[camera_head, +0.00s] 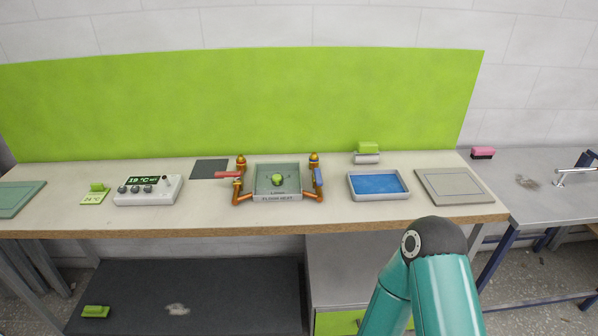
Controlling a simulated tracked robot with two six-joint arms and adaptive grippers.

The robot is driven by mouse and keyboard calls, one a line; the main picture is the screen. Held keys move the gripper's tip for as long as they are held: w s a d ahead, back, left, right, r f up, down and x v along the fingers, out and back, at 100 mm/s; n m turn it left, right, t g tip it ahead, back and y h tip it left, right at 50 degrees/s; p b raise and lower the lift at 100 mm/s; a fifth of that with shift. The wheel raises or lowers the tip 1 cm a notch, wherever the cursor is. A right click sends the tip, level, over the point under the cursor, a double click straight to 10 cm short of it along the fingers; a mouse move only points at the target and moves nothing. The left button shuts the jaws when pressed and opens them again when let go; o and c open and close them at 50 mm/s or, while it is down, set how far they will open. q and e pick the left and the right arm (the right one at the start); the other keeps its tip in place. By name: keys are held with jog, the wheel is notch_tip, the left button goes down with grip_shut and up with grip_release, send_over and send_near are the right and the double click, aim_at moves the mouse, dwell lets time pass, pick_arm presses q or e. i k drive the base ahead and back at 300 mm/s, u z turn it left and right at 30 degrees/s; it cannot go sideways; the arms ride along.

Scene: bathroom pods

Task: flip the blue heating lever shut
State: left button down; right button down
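The blue heating lever (319,177) is on the right-hand brass valve and copper pipe, at the right side of the floor-heating box (277,196). It looks steep, running roughly along the upright pipe. A red lever (228,174) on the left-hand valve points sideways to the left. Neither of my grippers is in view, and nothing of mine touches the blue lever.
The counter (210,215) also bears a white control unit (148,190) with a display, a tray with a blue inside (378,184), a flat beige panel (450,186) and a green panel (20,198). A green-topped roller (367,153) stands behind the tray.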

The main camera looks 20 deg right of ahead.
aim_at(316, 174)
jog(key=i, duration=0.85)
jog(key=z, duration=0.05)
